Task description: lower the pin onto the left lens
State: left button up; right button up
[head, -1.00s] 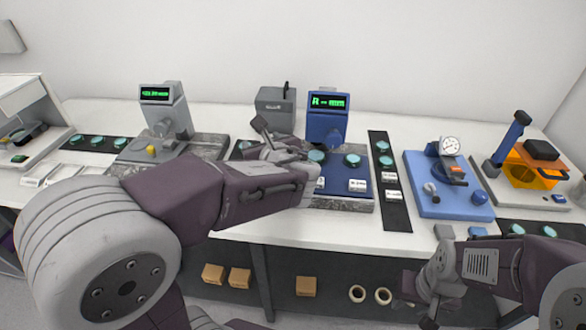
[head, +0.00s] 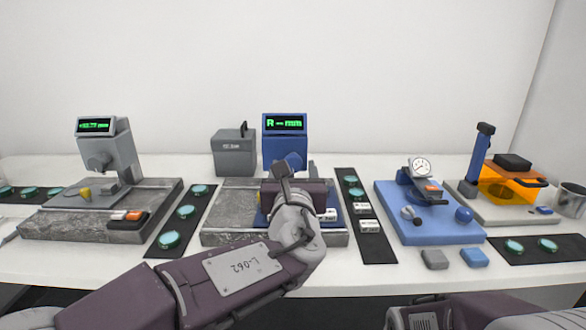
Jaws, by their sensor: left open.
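The blue instrument (head: 284,148) with a green "R – mm" display stands near the middle of the bench on a grey stone base (head: 224,224). My left gripper (head: 282,168) is in front of its column, over its blue plate, and is open. The gripper and wrist cover most of the plate. The pin and the lenses on this plate are hidden, so I cannot tell whether the gripper touches anything. My right arm shows only as a link at the lower right; its gripper is out of view.
A grey gauge (head: 108,152) stands at left. Dark strips hold teal lenses (head: 187,212) left of the blue base and more lenses (head: 350,180) right of it. A grey box (head: 233,152) stands behind. A blue dial-gauge stand (head: 428,225) and an orange-shielded device (head: 510,190) are at right.

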pick_arm(q)
jog(key=shift+w, duration=1.1)
grip_shut()
jog(key=shift+a+f+n+b, duration=0.1)
jog(key=shift+f+n+b, duration=0.05)
jog(key=shift+n+b, duration=0.95)
jog(key=n+b, duration=0.3)
jog(key=shift+b, duration=0.4)
jog(key=n+b, duration=0.3)
jog(key=n, duration=0.1)
jog(key=shift+a+f+n+b, duration=0.1)
jog(key=shift+n+b, duration=0.2)
jog(key=shift+n, duration=0.1)
jog(key=n+b, duration=0.3)
jog(key=n, duration=0.2)
jog(key=shift+f+b, duration=0.1)
jog(key=shift+b, duration=0.3)
jog(key=n+b, duration=0.1)
jog(key=n, duration=0.2)
jog(key=shift+n+b, duration=0.3)
jog(key=shift+b, duration=0.1)
jog(key=shift+n+b, duration=0.45)
jog(key=shift+n, duration=0.55)
